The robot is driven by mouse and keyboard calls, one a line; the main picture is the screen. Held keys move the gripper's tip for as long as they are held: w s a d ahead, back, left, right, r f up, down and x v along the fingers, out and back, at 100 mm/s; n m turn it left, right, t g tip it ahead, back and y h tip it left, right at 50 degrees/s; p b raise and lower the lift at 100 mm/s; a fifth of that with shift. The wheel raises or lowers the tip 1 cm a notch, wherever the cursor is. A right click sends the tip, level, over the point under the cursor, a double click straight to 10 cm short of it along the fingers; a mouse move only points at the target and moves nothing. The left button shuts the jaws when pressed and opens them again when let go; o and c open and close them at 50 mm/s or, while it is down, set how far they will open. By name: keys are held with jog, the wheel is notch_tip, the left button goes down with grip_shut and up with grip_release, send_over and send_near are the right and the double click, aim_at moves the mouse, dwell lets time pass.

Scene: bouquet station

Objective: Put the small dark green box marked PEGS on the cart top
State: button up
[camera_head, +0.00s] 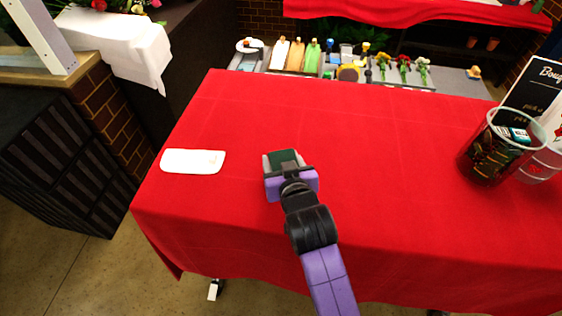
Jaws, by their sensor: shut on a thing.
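My gripper (284,158) is above the red-covered cart top (370,150), left of its middle. It is shut on a small dark green box (284,157), which shows between the grey fingers. The marking on the box cannot be read from here. I cannot tell whether the box touches the cloth or is held just above it.
A white flat item (192,161) lies on the cloth to the left. A clear cup (495,146) with dark contents and a dark sign (533,88) stand at the right. A grey bench (400,76) with flowers and tools is behind. The cloth around my gripper is clear.

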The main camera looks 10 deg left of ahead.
jog(key=shift+f, duration=0.55)
jog(key=shift+f, duration=0.2)
jog(key=o, duration=1.4)
jog(key=shift+o, duration=0.2)
jog(key=shift+r, duration=0.1)
jog(key=shift+r, duration=0.2)
jog(key=shift+s+d, duration=0.1)
jog(key=shift+s, duration=0.2)
jog(key=b+v, duration=0.1)
jog(key=v, duration=1)
jog(key=shift+s+d, duration=0.1)
jog(key=shift+s, duration=0.05)
